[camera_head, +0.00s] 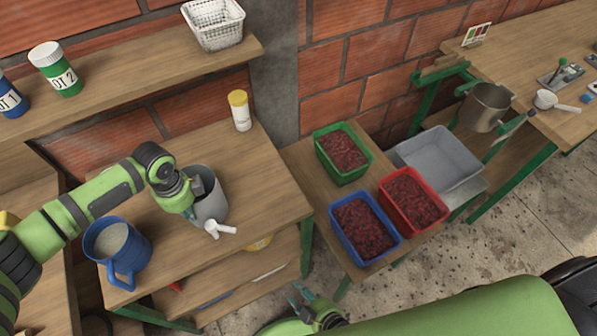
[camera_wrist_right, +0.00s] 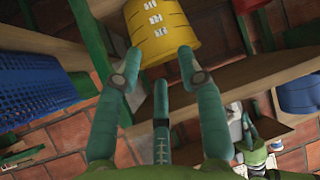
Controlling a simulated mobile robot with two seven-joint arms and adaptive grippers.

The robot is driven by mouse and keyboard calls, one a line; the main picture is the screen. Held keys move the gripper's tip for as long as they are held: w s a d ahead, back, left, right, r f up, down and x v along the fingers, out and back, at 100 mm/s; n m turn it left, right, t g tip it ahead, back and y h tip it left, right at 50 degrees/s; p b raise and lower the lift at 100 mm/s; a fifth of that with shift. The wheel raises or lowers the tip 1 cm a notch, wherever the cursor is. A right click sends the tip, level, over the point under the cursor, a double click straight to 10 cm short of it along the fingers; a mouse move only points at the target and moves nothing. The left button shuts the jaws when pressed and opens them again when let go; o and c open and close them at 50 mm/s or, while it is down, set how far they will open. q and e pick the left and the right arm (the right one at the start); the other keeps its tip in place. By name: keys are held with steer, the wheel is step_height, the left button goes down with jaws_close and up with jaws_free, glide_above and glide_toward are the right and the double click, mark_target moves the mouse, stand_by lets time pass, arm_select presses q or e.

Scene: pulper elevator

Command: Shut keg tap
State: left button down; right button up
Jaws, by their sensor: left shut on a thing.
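The grey keg (camera_head: 211,190) stands upright on the wooden table, open at the top. Its white tap (camera_head: 220,229) sticks out low at the front, with the lever pointing right. Whether the valve is open or shut I cannot tell. My left gripper (camera_head: 187,207) is at the keg's left side and shut on its rim or wall; the fingertips are partly hidden. My right gripper (camera_head: 304,298) is low in front of the table, away from the tap. In the right wrist view the right gripper (camera_wrist_right: 158,58) has its fingers spread and empty, facing a yellow container (camera_wrist_right: 163,30).
A blue jug (camera_head: 118,248) stands left of the keg. A yellow-capped bottle (camera_head: 240,112) stands behind it. Green (camera_head: 368,173), blue (camera_head: 342,252) and red (camera_head: 440,212) crates of dark red fruit sit on a low bench to the right. A shelf (camera_head: 130,82) overhangs the back.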

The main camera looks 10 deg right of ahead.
steer(key=s+d+f+m+g+h, duration=0.1)
steer(key=s+d+f+g, duration=0.1)
steer(key=s+d+f, duration=0.1)
steer(key=shift+s+d+f+h, duration=0.4)
steer(key=shift+d+f, duration=0.5)
steer(key=shift+d, duration=0.1)
jaws_close()
steer(key=w+a+r+n+t+y, duration=0.1)
steer(key=w+a+r+n+y, duration=0.2)
steer(key=a+r+n, duration=1.1)
steer(key=w+a+r+m+t, duration=0.1)
steer(key=a+r+t, duration=0.1)
steer(key=r, duration=0.6)
steer(key=w+a+r+m+t, duration=0.1)
steer(key=w+a+r, duration=0.1)
steer(key=r, duration=0.6)
glide_toward(222, 228)
steer(key=shift+s+a+f+x, duration=0.1)
steer(key=shift+a+x, duration=0.05)
steer(key=shift+x, duration=0.8)
steer(key=shift+s+a+f+x, duration=0.1)
steer(key=shift+s+x, duration=0.05)
steer(key=shift+x, duration=0.85)
steer(key=shift+s+a+f+x, duration=0.1)
steer(key=shift+a+x, duration=0.05)
steer(key=shift+x, duration=0.8)
